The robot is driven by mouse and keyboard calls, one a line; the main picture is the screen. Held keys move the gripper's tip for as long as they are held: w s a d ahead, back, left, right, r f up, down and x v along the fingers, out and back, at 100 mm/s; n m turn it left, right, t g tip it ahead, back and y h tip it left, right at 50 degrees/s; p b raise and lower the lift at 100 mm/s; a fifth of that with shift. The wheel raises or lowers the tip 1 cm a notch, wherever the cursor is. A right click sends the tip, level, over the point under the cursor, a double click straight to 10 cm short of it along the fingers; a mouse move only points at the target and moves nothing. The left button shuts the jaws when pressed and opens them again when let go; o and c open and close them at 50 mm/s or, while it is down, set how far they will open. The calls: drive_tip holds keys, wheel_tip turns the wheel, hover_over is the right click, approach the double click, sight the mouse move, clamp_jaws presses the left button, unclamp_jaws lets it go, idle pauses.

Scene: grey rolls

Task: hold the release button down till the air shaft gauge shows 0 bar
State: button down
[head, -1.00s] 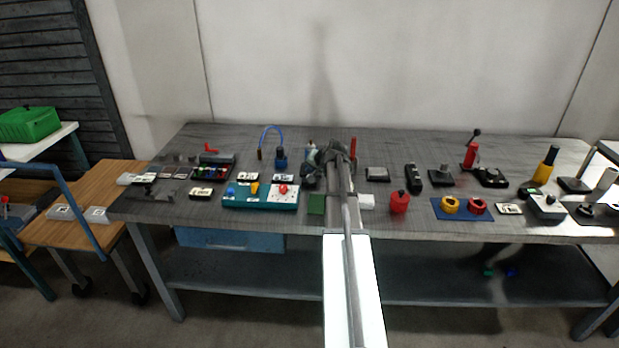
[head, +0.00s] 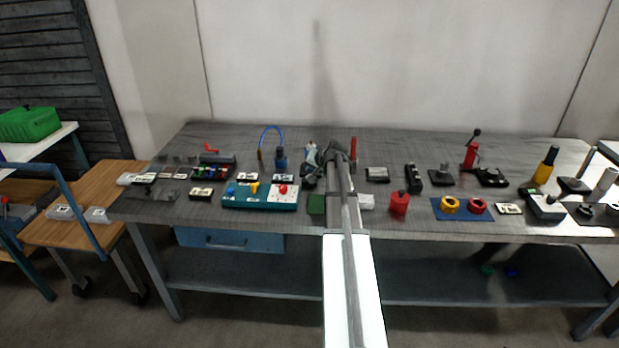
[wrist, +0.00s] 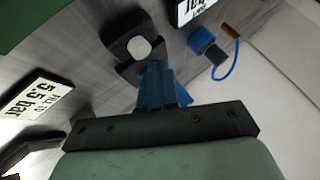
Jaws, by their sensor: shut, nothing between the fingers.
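My gripper (wrist: 155,72) is shut with nothing between its blue fingers. In the wrist view its tips are at the near edge of a black block with a round pale button (wrist: 140,47); I cannot tell whether they touch it. This looks like the release button, but no label on it can be read. In the head view my gripper (head: 309,182) is small and dark, and the button is hidden there.
A blue fitting with a hose (wrist: 205,44) stands close to the fingers. On the grey bench, a teal panel with a red knob (head: 283,189) lies left of my arm. A red canister (head: 399,203) and a blue mat with two rings (head: 463,215) lie to the right.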

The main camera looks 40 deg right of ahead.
drive_tip(key=shift+f, duration=0.15)
drive_tip(key=shift+f, duration=0.3)
drive_tip(key=shift+f, duration=0.5)
idle(1.9)
drive_tip(key=shift+r, duration=0.2)
idle(1.9)
drive_tip(key=shift+r, duration=0.75)
drive_tip(key=shift+r, duration=2.5)
